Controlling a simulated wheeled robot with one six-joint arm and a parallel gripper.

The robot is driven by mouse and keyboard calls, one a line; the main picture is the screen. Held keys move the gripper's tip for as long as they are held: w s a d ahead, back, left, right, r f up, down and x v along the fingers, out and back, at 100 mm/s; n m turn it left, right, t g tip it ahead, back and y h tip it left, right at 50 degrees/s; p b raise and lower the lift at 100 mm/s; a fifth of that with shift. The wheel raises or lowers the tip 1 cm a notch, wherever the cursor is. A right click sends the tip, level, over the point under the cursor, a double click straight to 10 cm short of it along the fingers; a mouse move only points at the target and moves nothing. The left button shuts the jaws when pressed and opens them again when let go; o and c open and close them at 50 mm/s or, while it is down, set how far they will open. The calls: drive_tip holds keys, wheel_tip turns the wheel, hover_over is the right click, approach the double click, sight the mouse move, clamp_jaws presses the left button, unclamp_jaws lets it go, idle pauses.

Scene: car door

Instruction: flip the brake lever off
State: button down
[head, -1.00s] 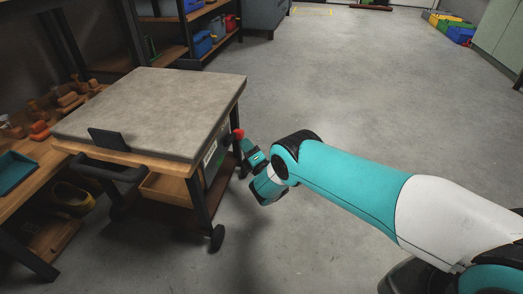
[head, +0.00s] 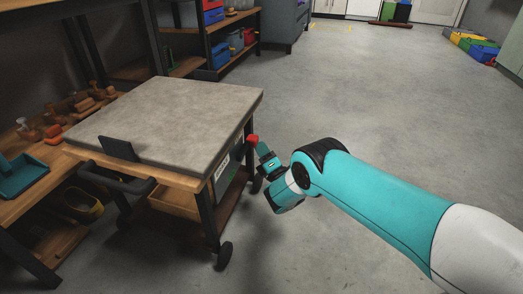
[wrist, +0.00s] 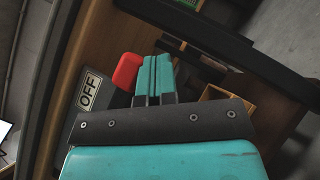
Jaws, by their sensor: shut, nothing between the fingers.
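The brake lever's red knob (head: 252,140) sticks out from the right side of the wheeled cart (head: 170,115). In the wrist view the red knob (wrist: 127,72) is just left of my fingertips, with a white label reading OFF (wrist: 88,92) lower left of it. My gripper (head: 264,150) is shut and empty, right beside the knob; it also shows in the wrist view (wrist: 155,75). The fingers and knob look very close; I cannot tell if they touch. The lever's shaft is mostly hidden.
The cart has a grey slab top, a black handle (head: 115,180) and an open wooden drawer (head: 172,200). A workbench with a teal tray (head: 20,177) stands at the left. Shelves with bins (head: 232,42) stand behind. The floor right of the cart is clear.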

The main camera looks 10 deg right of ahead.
drive_tip(key=s+d+f+b, duration=0.2)
drive_tip(key=d+f, duration=0.4)
drive_tip(key=f, duration=0.5)
drive_tip(key=shift+s+d+b, duration=0.2)
drive_tip(key=shift+s+b, duration=0.15)
drive_tip(key=shift+s, duration=0.2)
